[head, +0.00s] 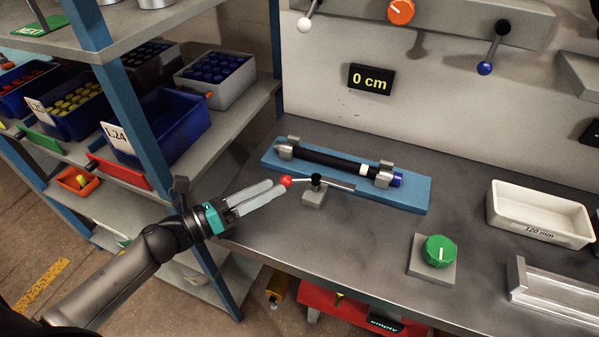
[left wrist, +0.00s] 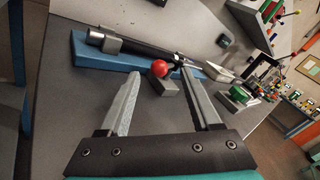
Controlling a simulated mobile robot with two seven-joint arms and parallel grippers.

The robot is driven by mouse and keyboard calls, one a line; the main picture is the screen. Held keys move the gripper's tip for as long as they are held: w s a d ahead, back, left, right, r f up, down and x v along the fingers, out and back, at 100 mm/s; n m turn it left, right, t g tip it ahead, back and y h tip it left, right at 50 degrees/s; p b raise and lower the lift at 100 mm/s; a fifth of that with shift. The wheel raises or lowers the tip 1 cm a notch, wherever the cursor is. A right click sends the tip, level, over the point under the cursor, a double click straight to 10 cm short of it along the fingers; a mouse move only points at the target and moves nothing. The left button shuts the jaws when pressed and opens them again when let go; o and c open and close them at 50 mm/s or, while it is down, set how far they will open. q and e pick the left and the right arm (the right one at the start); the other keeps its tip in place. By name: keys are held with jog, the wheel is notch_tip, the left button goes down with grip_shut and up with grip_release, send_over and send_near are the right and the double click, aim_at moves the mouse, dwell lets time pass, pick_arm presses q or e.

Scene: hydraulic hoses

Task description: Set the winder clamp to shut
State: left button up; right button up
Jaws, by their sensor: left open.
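The winder clamp (head: 314,193) is a small grey block with a lever that ends in a red ball knob (head: 286,182). It stands on the bench in front of a blue fixture (head: 407,198) that holds a black hose (head: 330,160) with a white band and a blue end. My left gripper (head: 262,196) is open, its fingertips close to the red knob at the left. In the left wrist view the red knob (left wrist: 160,68) shows beyond and between the two fingers; whether they touch it I cannot tell. The lever lies roughly level. My right gripper is not in view.
A green knob (head: 440,249) on a grey base, a white tray (head: 538,215) marked 120 mm and a metal channel (head: 555,290) stand to the right. A display (head: 370,79) on the wall reads 0 cm. A shelf with bins (head: 165,124) is at the left.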

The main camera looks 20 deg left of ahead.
aim_at(291, 178)
pick_arm(q)
jog(key=x, duration=0.8)
jog(key=shift+c, duration=0.3)
jog(key=shift+f, duration=0.1)
grip_shut()
